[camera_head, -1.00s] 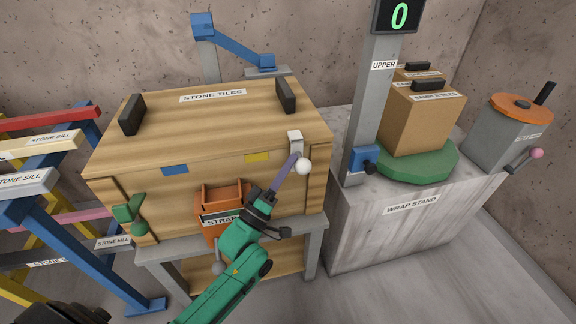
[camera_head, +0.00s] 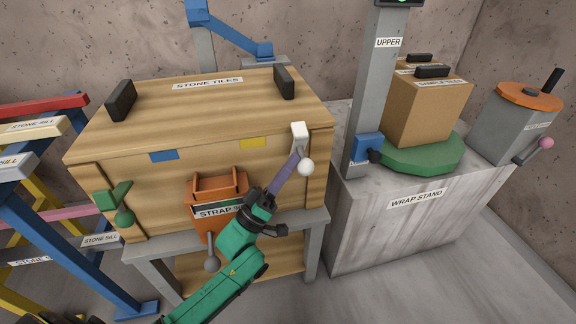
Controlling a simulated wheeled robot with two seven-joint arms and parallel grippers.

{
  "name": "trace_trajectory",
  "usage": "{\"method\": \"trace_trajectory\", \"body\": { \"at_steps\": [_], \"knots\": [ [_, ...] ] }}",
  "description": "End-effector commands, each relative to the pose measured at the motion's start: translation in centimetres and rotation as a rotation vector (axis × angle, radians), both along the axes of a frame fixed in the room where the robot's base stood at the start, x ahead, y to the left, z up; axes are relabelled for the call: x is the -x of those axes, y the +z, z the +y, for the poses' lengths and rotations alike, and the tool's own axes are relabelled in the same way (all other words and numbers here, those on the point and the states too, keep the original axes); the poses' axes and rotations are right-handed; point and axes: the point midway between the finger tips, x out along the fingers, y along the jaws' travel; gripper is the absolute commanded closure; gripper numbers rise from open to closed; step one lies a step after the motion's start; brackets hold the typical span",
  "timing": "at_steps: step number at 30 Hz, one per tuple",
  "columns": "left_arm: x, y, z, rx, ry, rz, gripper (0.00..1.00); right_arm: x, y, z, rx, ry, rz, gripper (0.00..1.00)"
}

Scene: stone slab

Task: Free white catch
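The white catch (camera_head: 299,131) is on the upper right of the front of the wooden crate labelled STONE TILES (camera_head: 165,102), with a white ball knob (camera_head: 306,167) just below it. My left gripper (camera_head: 293,160) reaches up from below on its green arm, its purple finger part right at the catch, beside the knob. The fingers overlap in this view, so I cannot tell whether they are closed on the catch. A green catch (camera_head: 113,195) with a green ball sits at the crate's left front. My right gripper is not in view.
An orange holder (camera_head: 217,186) labelled STRAP hangs on the crate front, close to my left arm. The grey wrap stand (camera_head: 390,225) stands to the right with a grey post (camera_head: 371,90), a green turntable and boxes. A coloured rack (camera_head: 60,240) stands at left.

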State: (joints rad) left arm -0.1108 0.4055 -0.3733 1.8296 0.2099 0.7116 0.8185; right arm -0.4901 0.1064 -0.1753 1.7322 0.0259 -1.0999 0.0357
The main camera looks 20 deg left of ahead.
Motion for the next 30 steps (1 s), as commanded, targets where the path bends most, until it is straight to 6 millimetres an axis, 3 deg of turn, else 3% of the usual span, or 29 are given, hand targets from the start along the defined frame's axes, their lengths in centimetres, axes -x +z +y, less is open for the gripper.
{"method": "trace_trajectory", "body": {
  "at_steps": [12,30],
  "knots": [
    [0.6,-1.8,-0.4,0.001,0.0,0.004,1.0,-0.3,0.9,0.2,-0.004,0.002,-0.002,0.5],
    [0.7,-2.2,-0.4,0.002,0.001,0.003,1.0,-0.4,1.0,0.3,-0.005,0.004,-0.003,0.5]
  ]
}}
